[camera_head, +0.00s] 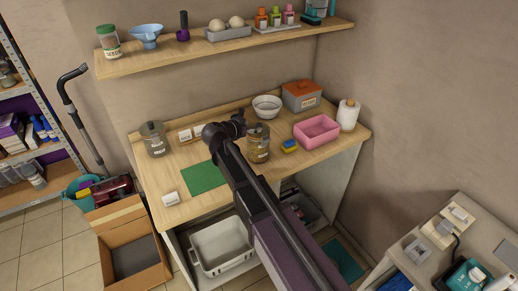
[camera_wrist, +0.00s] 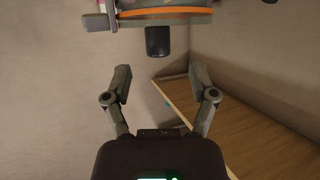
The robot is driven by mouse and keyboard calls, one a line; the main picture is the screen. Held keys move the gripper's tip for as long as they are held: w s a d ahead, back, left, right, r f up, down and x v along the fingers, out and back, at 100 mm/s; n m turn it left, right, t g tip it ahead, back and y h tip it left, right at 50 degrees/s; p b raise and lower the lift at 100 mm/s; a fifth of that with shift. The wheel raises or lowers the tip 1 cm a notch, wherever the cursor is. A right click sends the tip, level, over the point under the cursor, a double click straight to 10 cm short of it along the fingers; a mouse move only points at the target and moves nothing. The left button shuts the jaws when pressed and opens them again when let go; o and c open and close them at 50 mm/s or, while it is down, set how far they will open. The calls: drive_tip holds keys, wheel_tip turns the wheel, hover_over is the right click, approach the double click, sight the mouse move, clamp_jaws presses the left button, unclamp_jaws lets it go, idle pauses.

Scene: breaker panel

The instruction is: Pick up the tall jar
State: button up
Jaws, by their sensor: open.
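A tall glass jar (camera_head: 258,143) with brownish contents and a lid stands upright on the wooden worktop (camera_head: 225,205), just right of my arm in the head view. My arm reaches over the worktop, and my wrist is left of and beyond this jar. My gripper (camera_wrist: 160,72) is open in the wrist view, its two fingers spread with nothing between them. The wrist view does not clearly show the jar. The fingertips are hard to make out in the head view.
A grey lidded canister (camera_head: 154,140) stands at the worktop's left. A white bowl (camera_head: 266,106), pink bin (camera_head: 317,130), sponge (camera_head: 289,146) and paper roll (camera_head: 347,115) are to the right. A green mat (camera_head: 205,178) lies in front. A shelf (camera_head: 165,61) hangs above.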

sight(257, 125)
drive_tip(key=shift+f+b+x, duration=0.25)
drive_tip(key=shift+b+x, duration=0.7)
drive_tip(key=shift+x, duration=0.95)
drive_tip(key=shift+w+d+f, duration=0.2)
drive_tip(key=shift+w+d, duration=0.15)
drive_tip(key=shift+w, duration=0.1)
clamp_jaws()
